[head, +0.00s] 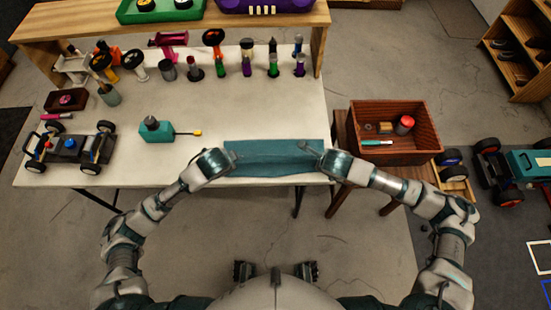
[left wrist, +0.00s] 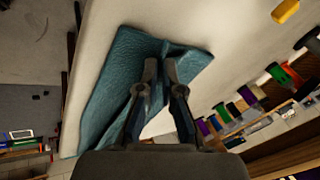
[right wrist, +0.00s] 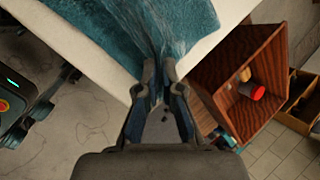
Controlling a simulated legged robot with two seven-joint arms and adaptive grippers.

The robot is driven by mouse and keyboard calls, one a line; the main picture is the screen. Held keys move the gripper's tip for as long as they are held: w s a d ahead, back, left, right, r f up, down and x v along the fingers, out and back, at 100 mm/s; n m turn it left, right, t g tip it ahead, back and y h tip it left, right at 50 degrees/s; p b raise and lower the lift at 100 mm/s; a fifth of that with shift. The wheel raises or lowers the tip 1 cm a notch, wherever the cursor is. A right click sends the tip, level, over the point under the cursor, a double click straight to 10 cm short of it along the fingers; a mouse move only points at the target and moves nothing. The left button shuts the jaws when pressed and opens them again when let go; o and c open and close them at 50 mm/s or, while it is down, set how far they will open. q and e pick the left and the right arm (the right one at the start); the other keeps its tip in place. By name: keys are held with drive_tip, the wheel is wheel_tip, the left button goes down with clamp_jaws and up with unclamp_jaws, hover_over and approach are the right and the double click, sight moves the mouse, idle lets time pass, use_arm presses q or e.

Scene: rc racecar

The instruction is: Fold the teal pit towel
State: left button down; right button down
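The teal towel (head: 277,158) lies along the table's front edge, with a raised crease running across it between my two grippers. My left gripper (head: 232,155) is at the towel's left end. In the left wrist view its fingertips (left wrist: 161,66) are close together on a bunched ridge of the towel (left wrist: 125,62). My right gripper (head: 311,149) is at the right end. In the right wrist view its fingertips (right wrist: 158,68) pinch a gathered fold of the towel (right wrist: 120,30). The cloth directly between the fingertips is mostly hidden.
A teal power tool (head: 156,130) and an RC car chassis (head: 70,146) stand left of the towel. Several bottles and tools line the table's back, below a wooden shelf (head: 60,22). A wooden crate (head: 425,118) stands to the right, near my right arm.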

use_arm(q)
drive_tip(key=shift+a+r, duration=0.15)
use_arm(e)
drive_tip(key=shift+s+d+r, duration=0.1)
drive_tip(key=shift+d+r, duration=0.05)
drive_tip(key=shift+d, duration=0.05)
use_arm(q)
drive_tip(key=c, duration=1)
unclamp_jaws()
drive_tip(key=shift+c, duration=0.2)
use_arm(e)
drive_tip(key=c, duration=1)
unclamp_jaws()
drive_tip(key=shift+a, duration=0.1)
drive_tip(key=shift+c, duration=0.2)
use_arm(q)
drive_tip(key=shift+s, duration=0.1)
